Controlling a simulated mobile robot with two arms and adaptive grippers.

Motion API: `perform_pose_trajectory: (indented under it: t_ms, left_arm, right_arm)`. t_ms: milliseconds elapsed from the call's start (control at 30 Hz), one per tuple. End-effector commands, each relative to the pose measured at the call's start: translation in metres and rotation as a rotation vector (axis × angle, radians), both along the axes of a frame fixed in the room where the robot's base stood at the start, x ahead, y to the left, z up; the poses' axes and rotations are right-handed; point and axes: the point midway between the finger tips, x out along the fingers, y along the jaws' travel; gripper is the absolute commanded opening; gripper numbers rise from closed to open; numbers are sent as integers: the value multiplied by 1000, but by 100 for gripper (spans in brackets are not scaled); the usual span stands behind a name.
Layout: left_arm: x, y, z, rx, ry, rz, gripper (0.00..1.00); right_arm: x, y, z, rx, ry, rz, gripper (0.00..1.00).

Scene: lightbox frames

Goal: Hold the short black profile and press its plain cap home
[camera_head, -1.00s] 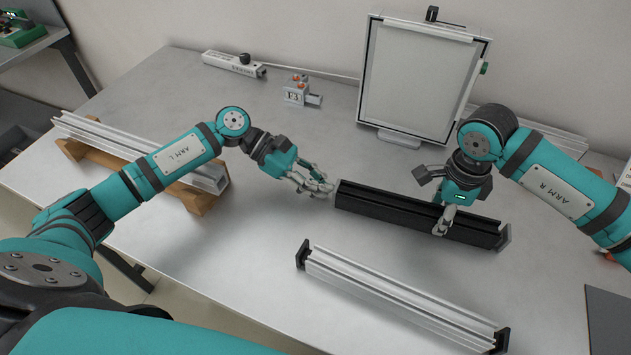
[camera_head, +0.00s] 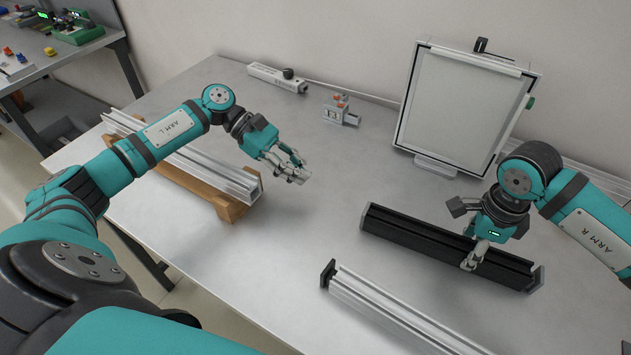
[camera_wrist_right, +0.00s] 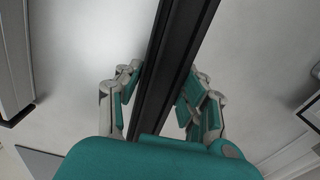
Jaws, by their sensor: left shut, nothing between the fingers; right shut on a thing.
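The short black profile (camera_head: 420,231) lies on the table. My right gripper (camera_head: 472,262) is shut on it, right of its middle. In the right wrist view the profile (camera_wrist_right: 181,55) runs between the two fingers of that gripper (camera_wrist_right: 160,100). The left end (camera_head: 367,214) looks flush and dark; I cannot tell a separate cap or gap there. My left gripper (camera_head: 298,175) is shut and empty above the table, apart from the profile and to its left.
A silver profile (camera_head: 390,310) with a black end cap (camera_head: 328,273) lies in front. Another silver profile (camera_head: 190,155) rests on wooden supports (camera_head: 226,208) at left. A framed panel (camera_head: 462,105), a small counter block (camera_head: 338,110) and a power strip (camera_head: 277,78) stand behind. The table's middle is clear.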

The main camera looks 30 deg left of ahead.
Motion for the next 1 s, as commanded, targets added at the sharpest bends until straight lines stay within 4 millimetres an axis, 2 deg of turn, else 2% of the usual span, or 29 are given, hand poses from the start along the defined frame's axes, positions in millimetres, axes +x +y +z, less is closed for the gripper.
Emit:
perform_pose_trajectory:
  t_ms: [467,500,600,700,1000]
  left_arm:
    - [0,5,3,0,-1,-1,0]
    - [0,5,3,0,-1,-1,0]
    - [0,5,3,0,-1,-1,0]
    - [0,4,3,0,-1,-1,0]
    - [0,4,3,0,0,0,0]
  right_arm:
    - [0,-1,0,-2,0,-2,0]
    - [0,-1,0,-2,0,-2,43]
    - [0,-1,0,-2,0,-2,56]
    - [0,-1,0,-2,0,-2,65]
    - [1,-1,4,-1,-2,-1,65]
